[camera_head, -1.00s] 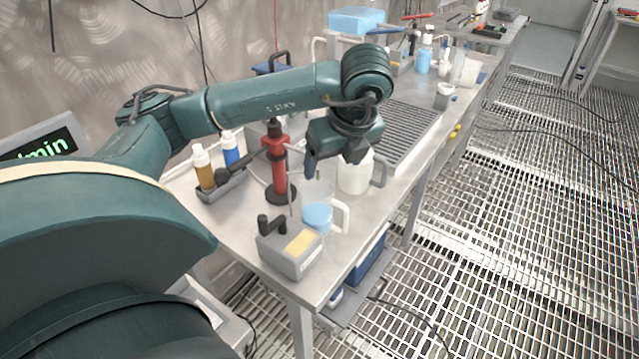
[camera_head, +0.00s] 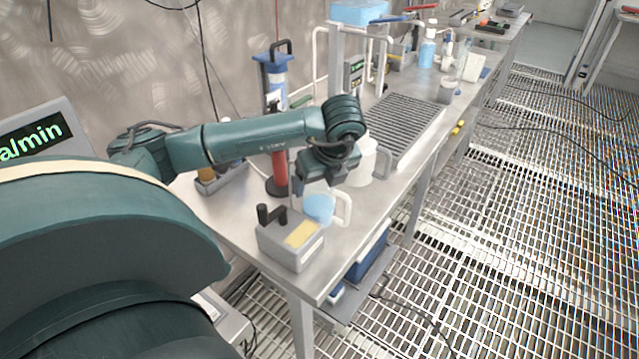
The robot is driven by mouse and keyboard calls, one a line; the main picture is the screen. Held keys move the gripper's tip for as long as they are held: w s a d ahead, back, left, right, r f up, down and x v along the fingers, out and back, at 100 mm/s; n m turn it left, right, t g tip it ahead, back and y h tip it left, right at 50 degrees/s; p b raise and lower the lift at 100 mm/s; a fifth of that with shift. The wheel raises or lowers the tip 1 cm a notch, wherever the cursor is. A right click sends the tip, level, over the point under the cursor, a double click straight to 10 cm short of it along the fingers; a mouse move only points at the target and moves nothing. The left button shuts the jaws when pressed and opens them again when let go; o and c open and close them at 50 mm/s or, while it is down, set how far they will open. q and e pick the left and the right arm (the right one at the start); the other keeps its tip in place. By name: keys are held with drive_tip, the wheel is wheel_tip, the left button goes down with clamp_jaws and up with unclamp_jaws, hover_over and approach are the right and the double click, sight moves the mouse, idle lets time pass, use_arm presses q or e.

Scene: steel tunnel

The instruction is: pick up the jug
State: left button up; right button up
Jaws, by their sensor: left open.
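A clear jug (camera_head: 319,208) with blue liquid and a pale handle on its right stands near the front edge of the steel bench (camera_head: 352,222). A white jug (camera_head: 361,168) with a grey handle stands just behind it, to the right. My left gripper (camera_head: 322,184) is open and points down close above the clear jug, in front of the white jug. It hides the clear jug's upper part and some of the white one. I cannot tell whether the fingers touch either jug. My right gripper is not in view.
A grey box with a black lever (camera_head: 290,240) stands left of the clear jug. A red pump (camera_head: 279,172) and a grey bottle tray (camera_head: 215,182) are behind. A ribbed drain plate (camera_head: 405,125) lies further right. The metal grating floor is open at right.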

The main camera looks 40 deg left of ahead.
use_arm(q)
drive_tip(key=shift+f, duration=0.15)
drive_tip(key=c, duration=1.1)
